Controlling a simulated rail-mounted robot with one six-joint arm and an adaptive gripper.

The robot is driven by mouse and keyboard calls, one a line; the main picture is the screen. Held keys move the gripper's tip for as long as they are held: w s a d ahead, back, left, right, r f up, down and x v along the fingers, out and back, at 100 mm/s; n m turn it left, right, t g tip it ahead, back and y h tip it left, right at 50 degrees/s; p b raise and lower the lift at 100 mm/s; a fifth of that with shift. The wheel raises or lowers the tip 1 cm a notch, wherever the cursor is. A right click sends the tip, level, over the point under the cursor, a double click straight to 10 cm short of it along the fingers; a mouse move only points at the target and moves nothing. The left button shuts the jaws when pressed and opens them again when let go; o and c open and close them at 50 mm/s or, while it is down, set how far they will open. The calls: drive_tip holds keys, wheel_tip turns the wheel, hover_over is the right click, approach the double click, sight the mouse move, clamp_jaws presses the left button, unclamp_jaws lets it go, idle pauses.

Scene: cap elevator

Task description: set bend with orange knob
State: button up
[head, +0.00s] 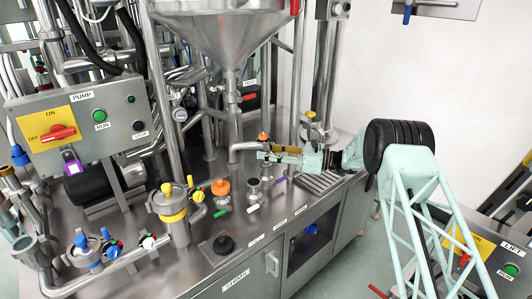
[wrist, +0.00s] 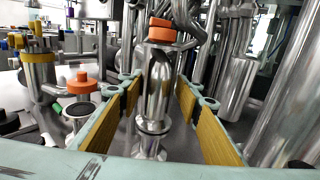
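The steel bend with an orange knob (head: 263,137) hangs below the big hopper in the head view. In the wrist view its orange knob (wrist: 161,31) sits on top and its shiny steel body (wrist: 158,85) stands upright in the middle. My gripper (head: 262,155) reaches in from the right at the bend. In the wrist view my gripper (wrist: 160,86) is open, with a yellow-padded finger on each side of the bend. Gaps show between the pads and the steel. The bend's lower end partly hides behind the gripper in the head view.
A short steel port (head: 254,190) and an orange-topped fitting (head: 221,190) stand left of my gripper. A yellow-banded canister (head: 172,212) is further left. A slotted drain grate (head: 318,181) lies below my gripper. Pipes crowd behind the bend; the PUMP box (head: 85,120) is at left.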

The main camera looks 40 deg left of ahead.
drive_tip(key=shift+d, duration=0.1)
drive_tip(key=v, duration=1.2)
idle(0.4)
